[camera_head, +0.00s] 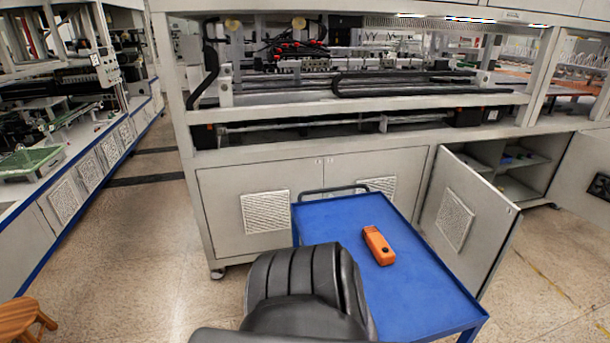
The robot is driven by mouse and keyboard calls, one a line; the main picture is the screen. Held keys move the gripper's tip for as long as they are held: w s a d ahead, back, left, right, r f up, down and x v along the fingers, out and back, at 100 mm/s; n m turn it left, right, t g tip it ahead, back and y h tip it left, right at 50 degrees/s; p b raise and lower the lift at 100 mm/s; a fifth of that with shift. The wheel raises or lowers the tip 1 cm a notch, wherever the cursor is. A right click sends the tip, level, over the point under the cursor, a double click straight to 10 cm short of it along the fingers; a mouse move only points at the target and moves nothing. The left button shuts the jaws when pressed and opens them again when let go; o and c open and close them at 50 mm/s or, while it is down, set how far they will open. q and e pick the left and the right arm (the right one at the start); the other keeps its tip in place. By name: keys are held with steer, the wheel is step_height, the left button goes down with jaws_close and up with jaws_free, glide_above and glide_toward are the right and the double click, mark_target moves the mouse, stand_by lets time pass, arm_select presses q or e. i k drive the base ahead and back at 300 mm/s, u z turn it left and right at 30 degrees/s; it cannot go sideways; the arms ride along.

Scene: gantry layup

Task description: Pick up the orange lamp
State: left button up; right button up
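The orange lamp (378,246) lies on the blue top of a cart (430,290), a little right of the picture's middle. It is a small, long orange body with a dark round spot near its front end. Nothing touches it from above. Neither of my grippers is in view.
A black ribbed chair-like shape (305,285) stands in front of the cart's left part and hides some of it. A large grey machine (250,160) stands behind the cart, with an open cabinet door (465,215) close to its right side. A wooden stool (20,318) is at lower left.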

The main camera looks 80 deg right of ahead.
mark_target(372, 238)
steer(key=i, duration=1.4)
steer(key=z, duration=2.7)
steer(key=i, duration=2.3)
steer(key=z, duration=3.55)
